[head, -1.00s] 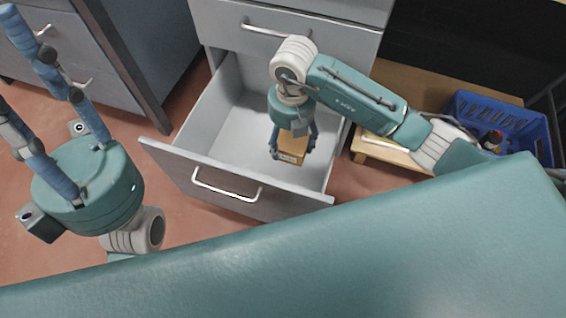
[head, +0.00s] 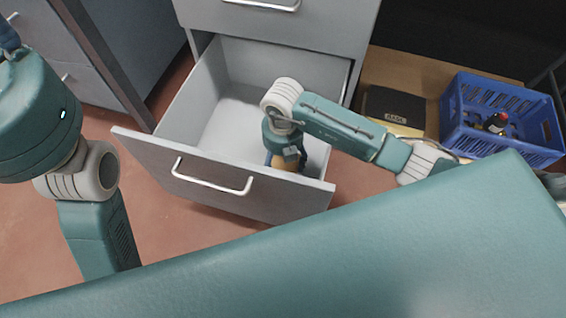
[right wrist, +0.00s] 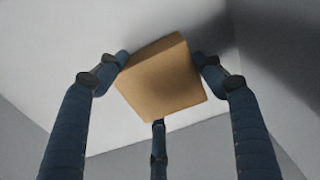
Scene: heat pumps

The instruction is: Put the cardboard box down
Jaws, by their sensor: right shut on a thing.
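The cardboard box (right wrist: 163,82) is a small plain brown box between the three blue fingers of my right gripper (right wrist: 165,85) in the right wrist view. In the head view only a brown bit of the box (head: 285,164) shows under my right gripper (head: 286,161), low inside the open grey drawer (head: 200,188). My right gripper is shut on the box. A shadow lies close beside the box on the pale surface; I cannot tell whether they touch. My left gripper (head: 8,38) is mostly cut off at the upper left, so its fingers are hidden.
The drawer front with its metal handle (head: 212,178) stands nearest me; the drawer floor left of the gripper is bare. At right, a wooden board (head: 405,70) carries a dark box (head: 393,106) and a blue crate (head: 500,135) with a bottle (head: 496,122).

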